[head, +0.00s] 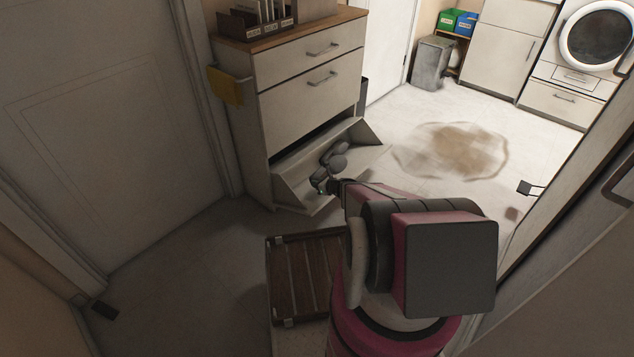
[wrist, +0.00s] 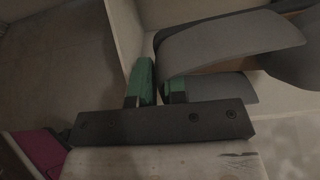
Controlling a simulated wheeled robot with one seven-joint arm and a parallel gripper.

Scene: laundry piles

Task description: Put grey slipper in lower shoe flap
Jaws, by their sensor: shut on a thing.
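The lower shoe flap (head: 370,150) of the pale cabinet is tilted open. A grey slipper (head: 338,162) shows in the head view inside the flap's opening, at the end of my arm. My gripper (head: 322,186) reaches to the flap from the front. In the wrist view, the green fingertips of my gripper (wrist: 158,84) are close together at the slipper's near edge. The grey slipper (wrist: 235,42) extends right from them, with a curved grey upper and a tan inner part. The exact grip contact is partly hidden, and I cannot tell whether the slipper rests on the flap.
The cabinet's closed upper flap (head: 315,95) and drawer (head: 310,55) are above. A slatted wooden rack (head: 300,275) lies on the floor near my arm. A yellow item (head: 228,86) hangs on the cabinet's left side. A brown stain (head: 455,150) marks the open floor to the right.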

